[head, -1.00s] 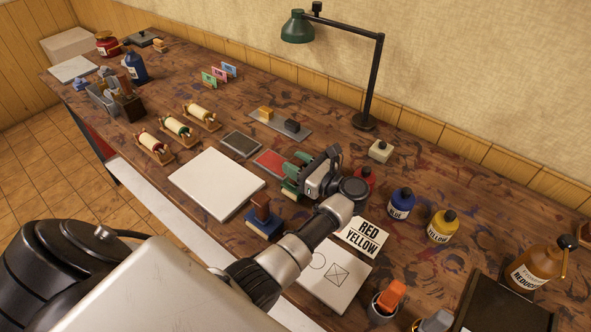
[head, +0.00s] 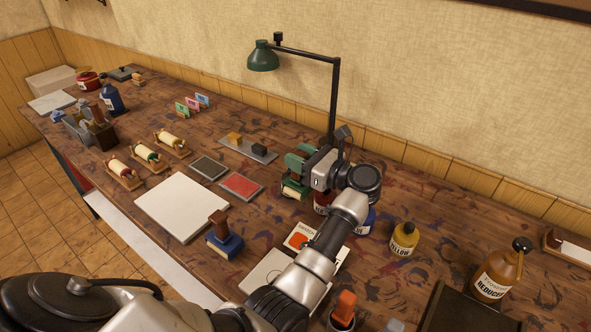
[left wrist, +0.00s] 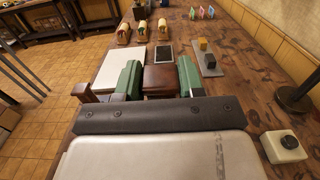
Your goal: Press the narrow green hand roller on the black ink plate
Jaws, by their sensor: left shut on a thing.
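Three small rollers rest on wooden stands. The middle one, with green ends, is the green hand roller (head: 148,153); it also shows in the left wrist view (left wrist: 143,27). The black ink plate (head: 208,168) lies flat to its right, and shows in the left wrist view (left wrist: 163,52). My left gripper (head: 298,168), with green fingers, is right of both plates, away from the roller. It is shut on a brown wooden block (left wrist: 160,80) with a pale lower side, seemingly above the table. My right gripper is not in view.
A red plate (head: 241,186) lies beside the black one. A white sheet (head: 184,206) and a blue stamp (head: 224,240) are nearer. A grey tray (head: 250,150) with two small blocks and a lamp (head: 335,100) stand behind. Ink bottles, including yellow (head: 404,240), are right.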

